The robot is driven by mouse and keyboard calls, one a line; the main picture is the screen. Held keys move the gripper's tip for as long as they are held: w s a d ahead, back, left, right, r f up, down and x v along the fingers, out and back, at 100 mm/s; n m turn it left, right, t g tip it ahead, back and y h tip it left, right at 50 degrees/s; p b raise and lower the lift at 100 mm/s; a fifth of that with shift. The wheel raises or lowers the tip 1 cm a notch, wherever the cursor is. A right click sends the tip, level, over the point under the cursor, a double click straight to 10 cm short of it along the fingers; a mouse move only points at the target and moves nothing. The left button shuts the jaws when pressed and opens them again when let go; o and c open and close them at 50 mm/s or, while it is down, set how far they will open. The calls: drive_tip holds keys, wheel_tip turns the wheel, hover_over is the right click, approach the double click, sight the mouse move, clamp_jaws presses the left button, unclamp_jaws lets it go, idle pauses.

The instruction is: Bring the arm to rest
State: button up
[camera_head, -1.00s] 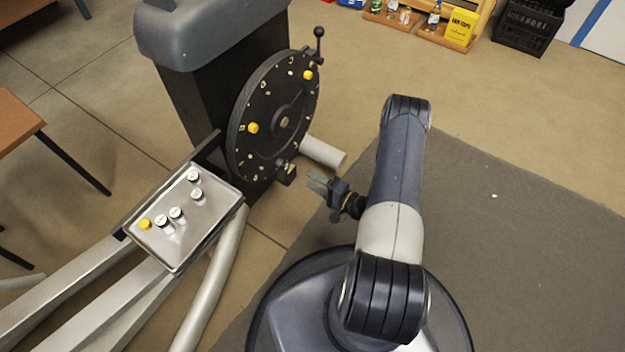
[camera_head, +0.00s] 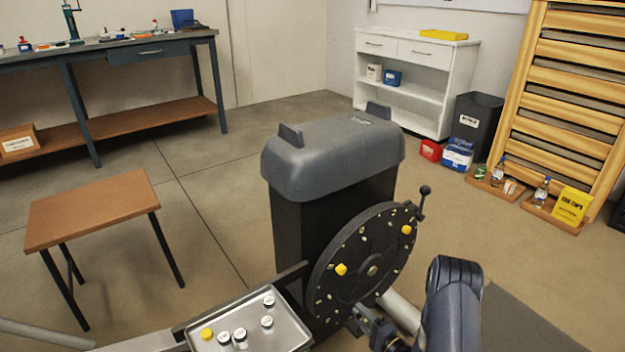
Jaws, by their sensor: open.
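My arm (camera_head: 455,300) shows at the bottom right, with its elbow raised and its lower links cut off by the frame's bottom edge. My gripper (camera_head: 366,318) is just in front of the lower right part of the black disc (camera_head: 350,285) of the elliptical machine. It is open, and I see nothing between its fingers. Its fingertips overlap the disc's lower edge in the picture; I cannot tell whether they touch it. Two yellow knobs (camera_head: 341,269) sit on the disc's face. A black crank handle (camera_head: 423,200) stands at its upper right.
A metal tray (camera_head: 290,333) with several white-capped pieces and one yellow one lies left of the disc. The grey housing (camera_head: 330,155) rises behind it. A brown table (camera_head: 90,208) stands at left. Workbench, white shelf and bins line the back. Floor at right is open.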

drive_tip(key=shift+s, duration=0.1)
idle(0.3)
drive_tip(key=p+v, duration=0.3)
drive_tip(key=v, duration=0.7)
drive_tip(key=b+x, duration=0.3)
drive_tip(key=x, duration=0.7)
drive_tip(key=shift+w+a+f, duration=0.1)
drive_tip(key=shift+w+a, duration=0.1)
drive_tip(key=shift+w, duration=0.05)
drive_tip(key=p+v, duration=0.1)
drive_tip(key=v, duration=0.6)
drive_tip(key=a+r+n+g+y+p, duration=0.1)
drive_tip(key=a+r+n+g+y, duration=0.1)
drive_tip(key=a+r+n+g, duration=0.1)
drive_tip(key=shift+a+r+n+g+y+p, duration=0.35)
drive_tip(key=shift+a+r+g, duration=0.55)
drive_tip(key=shift+r, duration=0.45)
drive_tip(key=shift+s, duration=0.1)
